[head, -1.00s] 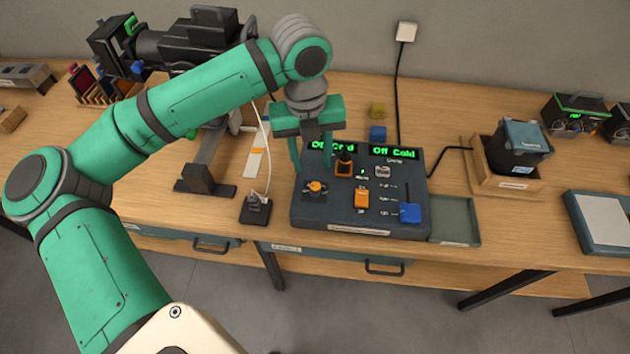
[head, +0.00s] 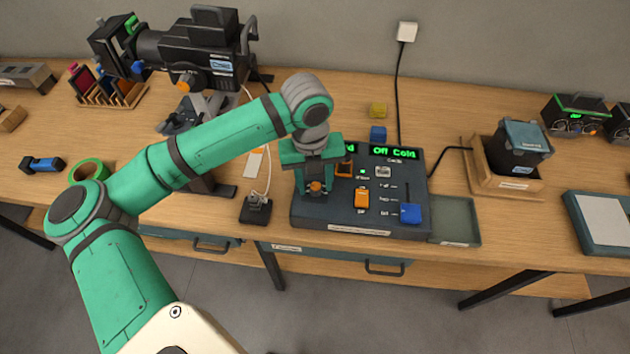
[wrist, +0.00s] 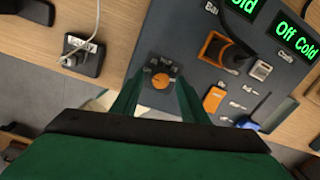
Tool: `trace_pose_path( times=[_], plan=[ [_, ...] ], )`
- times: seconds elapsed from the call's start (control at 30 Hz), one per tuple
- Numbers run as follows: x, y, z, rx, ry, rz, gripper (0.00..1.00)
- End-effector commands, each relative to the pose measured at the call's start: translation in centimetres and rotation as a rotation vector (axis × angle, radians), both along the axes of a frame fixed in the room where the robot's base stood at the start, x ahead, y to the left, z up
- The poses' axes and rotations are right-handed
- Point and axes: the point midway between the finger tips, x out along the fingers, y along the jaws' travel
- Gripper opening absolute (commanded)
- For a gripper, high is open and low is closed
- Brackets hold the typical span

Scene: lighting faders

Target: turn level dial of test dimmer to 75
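The test dimmer (head: 345,226) is a dark sloped panel on the bench. Its right display reads "Off Cold"; its left display is mostly hidden by my arm in the head view. In the wrist view the knob lies between the fingers with gaps on both sides. The dial's numbers are too small to read.
The panel also has an orange switch (head: 361,198), a blue fader knob (head: 410,213) and an orange-framed socket (wrist: 217,50). A black plug block with a white cable (head: 256,210) lies left of the panel. A shallow green-grey tray (head: 470,238) adjoins its right side.

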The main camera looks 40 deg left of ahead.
Motion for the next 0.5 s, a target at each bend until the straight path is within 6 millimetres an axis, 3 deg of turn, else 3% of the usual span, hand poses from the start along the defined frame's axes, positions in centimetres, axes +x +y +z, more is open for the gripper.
trace_pose_path(
  times=[0.03, 0.17, 0.5],
  plan=[
    [0.00, 0.00, 0.01, 0.000, 0.000, 0.000, 0.31],
    [0.01, -0.01, 0.03, 0.000, 0.000, 0.000, 0.00],
    [0.03, -0.02, 0.09, 0.001, 0.001, -0.033, 0.00]
  ],
)
